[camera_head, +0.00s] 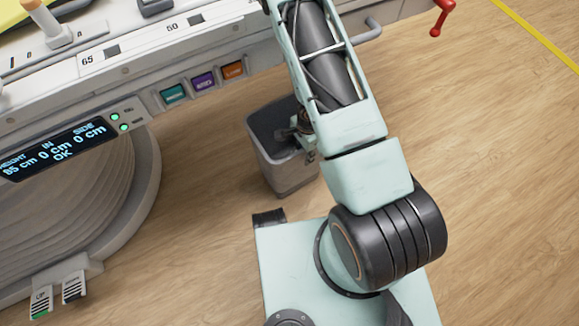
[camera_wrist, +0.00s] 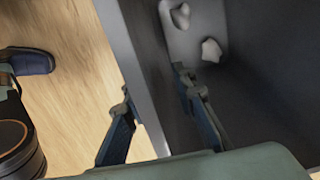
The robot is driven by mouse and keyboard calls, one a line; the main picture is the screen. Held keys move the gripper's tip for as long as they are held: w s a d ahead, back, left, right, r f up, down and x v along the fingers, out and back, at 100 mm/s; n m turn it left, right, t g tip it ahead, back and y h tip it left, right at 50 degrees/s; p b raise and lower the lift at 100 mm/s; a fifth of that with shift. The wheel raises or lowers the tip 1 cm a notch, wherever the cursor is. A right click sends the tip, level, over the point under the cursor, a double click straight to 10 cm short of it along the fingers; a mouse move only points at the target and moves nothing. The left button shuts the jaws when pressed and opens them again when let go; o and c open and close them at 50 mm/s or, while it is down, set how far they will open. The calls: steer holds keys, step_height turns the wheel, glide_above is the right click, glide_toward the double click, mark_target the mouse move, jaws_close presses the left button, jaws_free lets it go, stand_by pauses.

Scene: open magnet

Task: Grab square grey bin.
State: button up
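The square grey bin (camera_head: 280,172) stands on the wooden floor, partly hidden behind my arm in the head view. My gripper (camera_head: 300,124) is at its rim, mostly hidden by my arm. In the wrist view the bin's wall (camera_wrist: 133,60) runs between the two fingers of my gripper (camera_wrist: 151,80). The left finger is outside the bin and the right finger is inside it. The fingers are apart; the left one looks close to the wall, and a gap seems to show by the right one. Pale crumpled pieces lie inside the bin.
A large white bed-like unit with coloured labels (camera_head: 203,82) and a lit display (camera_head: 60,147) stands above and left of the bin. A red handle (camera_head: 438,18) is at the upper right. The wooden floor (camera_head: 480,150) to the right is clear.

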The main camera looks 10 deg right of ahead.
steer(key=shift+f, duration=0.55)
jaws_close()
